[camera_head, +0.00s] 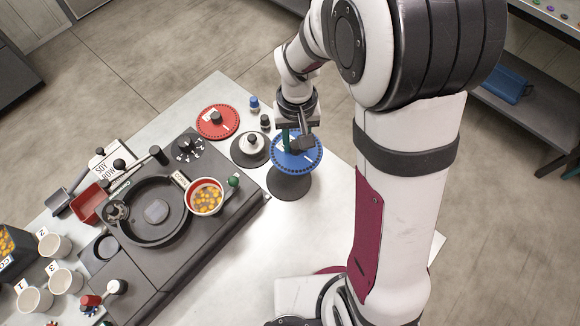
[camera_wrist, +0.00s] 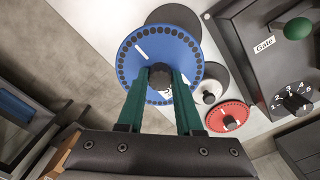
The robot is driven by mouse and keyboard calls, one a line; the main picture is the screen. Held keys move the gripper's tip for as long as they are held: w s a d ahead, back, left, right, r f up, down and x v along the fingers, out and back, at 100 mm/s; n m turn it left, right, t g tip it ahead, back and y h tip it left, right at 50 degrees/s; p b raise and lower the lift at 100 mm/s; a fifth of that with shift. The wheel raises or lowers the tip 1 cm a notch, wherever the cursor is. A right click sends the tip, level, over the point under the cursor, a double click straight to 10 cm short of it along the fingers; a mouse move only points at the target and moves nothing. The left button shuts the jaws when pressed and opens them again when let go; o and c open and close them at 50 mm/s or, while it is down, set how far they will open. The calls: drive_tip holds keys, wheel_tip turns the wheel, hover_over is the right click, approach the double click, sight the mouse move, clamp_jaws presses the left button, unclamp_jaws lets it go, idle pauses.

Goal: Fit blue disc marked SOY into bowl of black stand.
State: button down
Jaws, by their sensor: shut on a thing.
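The blue disc (camera_head: 308,164) has a ring of dark holes near its rim and a white mark. My gripper (camera_head: 294,143) is shut on its dark central hub. In the wrist view my green fingers (camera_wrist: 160,82) pinch the hub of the blue disc (camera_wrist: 131,65). The disc is over a dark round pedestal (camera_head: 289,185); the gap between them is hard to judge. I cannot read SOY on the disc. The black stand (camera_head: 205,245), left of my gripper, has a wide round open bowl (camera_head: 128,228) with a light patch on its floor.
A red disc (camera_head: 205,124) and a dark round base with a white knob (camera_head: 250,150) lie near the blue disc. A cup of yellow-orange pieces (camera_head: 206,198) stands at the bowl's right edge, beside a green knob (camera_head: 233,181). White cups (camera_head: 54,246) are at left.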

wheel_tip(320, 180, up, 17)
drive_tip(key=w+n, duration=0.1)
drive_tip(key=w, duration=0.1)
drive_tip(key=s+a+f+n, duration=0.25)
drive_tip(key=s+a, duration=0.25)
drive_tip(key=a, duration=0.5)
drive_tip(key=s+a+f+n, duration=0.1)
drive_tip(key=s+a+f, duration=0.3)
drive_tip(key=a, duration=0.6)
drive_tip(key=s+a+f+n, duration=0.15)
drive_tip(key=s+a, duration=0.35)
drive_tip(key=a, duration=0.5)
drive_tip(key=shift+s+f, duration=0.1)
drive_tip(key=shift+f, duration=3.1)
drive_tip(key=shift+s+f, duration=0.1)
drive_tip(key=shift+f, duration=0.2)
drive_tip(key=shift+f, duration=0.4)
drive_tip(key=shift+f, duration=0.55)
